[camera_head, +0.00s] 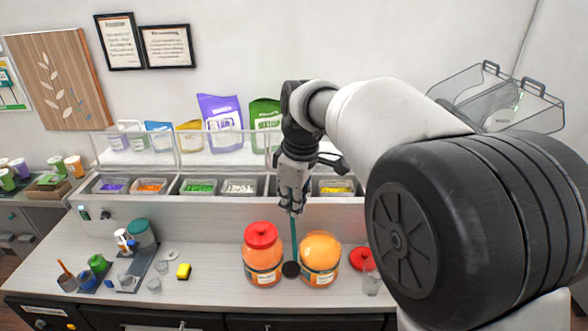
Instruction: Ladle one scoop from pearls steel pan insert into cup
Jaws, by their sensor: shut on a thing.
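My gripper (292,207) is shut on the teal handle of a ladle (294,240). The ladle hangs about upright, its dark round bowl low between two orange jars; whether it touches them or the counter I cannot tell. The bowl's contents are not visible. A row of steel pan inserts runs behind, with purple, orange, green, white (240,187) and yellow contents; my gripper and arm hide part of the row. I cannot tell which insert holds pearls. A clear cup (371,283) stands on the counter at the right, close to my arm in the picture.
A red-lidded orange jar (262,257) and an open-looking orange jar (320,262) flank the ladle. A red lid (360,258) lies near the cup. Bags stand on the glass shelf behind.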

